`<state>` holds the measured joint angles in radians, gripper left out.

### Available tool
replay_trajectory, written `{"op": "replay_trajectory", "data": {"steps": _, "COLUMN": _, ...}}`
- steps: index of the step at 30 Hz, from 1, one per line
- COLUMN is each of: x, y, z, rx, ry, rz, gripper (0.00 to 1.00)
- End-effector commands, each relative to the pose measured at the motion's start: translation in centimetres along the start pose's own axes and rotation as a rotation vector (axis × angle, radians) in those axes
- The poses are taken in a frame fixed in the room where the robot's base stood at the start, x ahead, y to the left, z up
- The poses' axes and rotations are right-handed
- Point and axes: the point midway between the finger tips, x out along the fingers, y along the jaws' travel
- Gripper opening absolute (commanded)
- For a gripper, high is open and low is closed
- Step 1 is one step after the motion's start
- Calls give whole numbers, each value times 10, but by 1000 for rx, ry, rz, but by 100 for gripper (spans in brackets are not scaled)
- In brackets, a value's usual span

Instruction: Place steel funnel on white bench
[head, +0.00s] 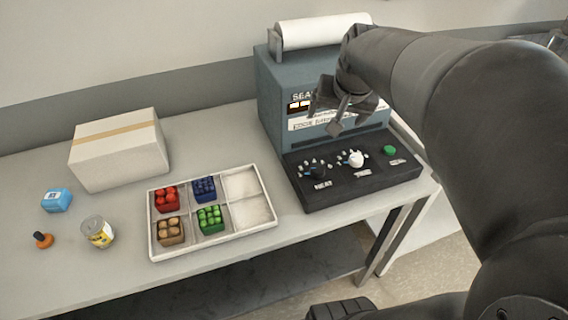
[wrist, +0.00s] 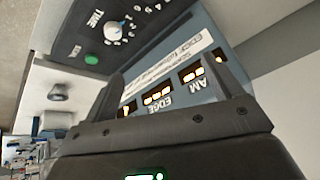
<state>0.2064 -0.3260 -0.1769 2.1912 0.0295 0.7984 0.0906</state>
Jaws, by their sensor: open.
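My gripper (head: 333,112) is open and empty, in front of the upper face of the blue-grey sealing machine (head: 270,95). In the wrist view its two fingers (wrist: 168,84) stand apart with the machine's display behind them. A small grey metallic object (wrist: 58,92), which looks like the steel funnel, sits on a white surface (wrist: 42,78) at the left of the wrist view, well away from the fingers. I cannot make out the funnel in the head view, where my arm covers much of the right side. A white panel (head: 408,240) shows right of the grey table.
The machine's black control panel (head: 345,180) has knobs and a green button.

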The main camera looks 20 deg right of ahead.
Motion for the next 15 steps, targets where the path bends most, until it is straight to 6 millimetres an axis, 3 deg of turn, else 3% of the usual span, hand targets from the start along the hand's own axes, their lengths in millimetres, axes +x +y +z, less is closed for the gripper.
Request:
{"op": "replay_trajectory", "data": {"steps": 3, "x": -20, "y": -34, "z": 48, "rx": -132, "ry": -2, "rz": -47, "gripper": 85}}
{"op": "replay_trajectory", "data": {"steps": 6, "x": -32, "y": -53, "z": 88, "rx": -241, "ry": -4, "rz": -74, "gripper": 85}}
{"op": "replay_trajectory", "data": {"steps": 12, "x": -44, "y": -70, "z": 150, "rx": -405, "ry": -3, "rz": -99, "gripper": 85}}
{"op": "replay_trajectory", "data": {"steps": 15, "x": -46, "y": -72, "z": 167, "rx": -448, "ry": -2, "rz": -102, "gripper": 85}}
